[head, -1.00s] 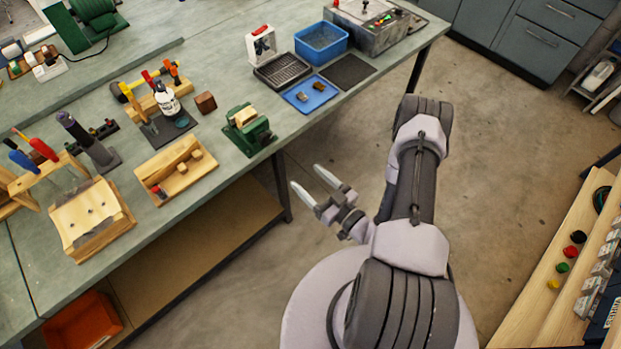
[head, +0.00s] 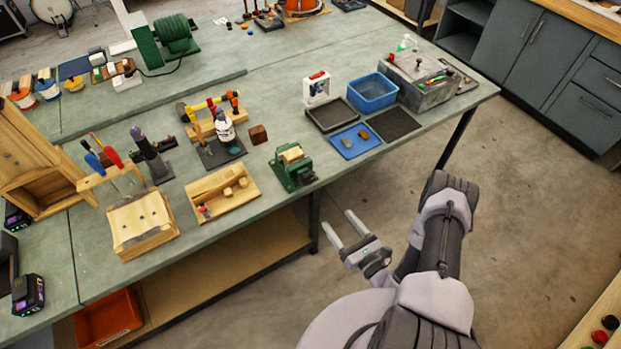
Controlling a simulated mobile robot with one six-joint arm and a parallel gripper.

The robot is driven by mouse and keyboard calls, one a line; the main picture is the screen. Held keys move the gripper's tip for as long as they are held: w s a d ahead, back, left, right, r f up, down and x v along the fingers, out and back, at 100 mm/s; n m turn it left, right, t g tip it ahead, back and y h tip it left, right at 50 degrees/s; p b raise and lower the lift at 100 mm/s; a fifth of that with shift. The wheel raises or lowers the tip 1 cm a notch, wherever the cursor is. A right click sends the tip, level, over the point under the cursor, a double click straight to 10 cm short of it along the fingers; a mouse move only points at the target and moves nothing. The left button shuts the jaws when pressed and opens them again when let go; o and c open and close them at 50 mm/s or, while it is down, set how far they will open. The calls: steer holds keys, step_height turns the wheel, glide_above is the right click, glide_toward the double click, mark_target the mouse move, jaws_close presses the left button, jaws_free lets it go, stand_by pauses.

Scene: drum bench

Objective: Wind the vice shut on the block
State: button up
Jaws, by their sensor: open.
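The green vice (head: 294,171) stands at the front edge of the workbench, near the middle of the head view. A light wooden block (head: 291,155) sits at the top of the vice, between its jaws. I cannot tell how tightly the jaws meet it. The vice's handle is too small to make out clearly. My gripper (head: 340,229) is open and empty. It is in front of the bench edge, to the lower right of the vice and apart from it, over the floor.
A wooden tray (head: 232,207) with small blocks lies left of the vice, and a brown cube (head: 258,135) behind it. A blue mat (head: 344,148) with small pieces, a black tray (head: 320,122) and a blue bin (head: 373,101) are to the right. Floor before the bench is clear.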

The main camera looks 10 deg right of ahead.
mark_target(309, 182)
steer(key=shift+n, duration=0.3)
steer(key=b+x, duration=0.2)
steer(key=x, duration=1.5)
steer(key=shift+w+f, duration=0.1)
steer(key=shift+w, duration=0.1)
steer(key=c, duration=1.4)
steer(key=shift+o, duration=0.2)
steer(key=shift+b, duration=0.35)
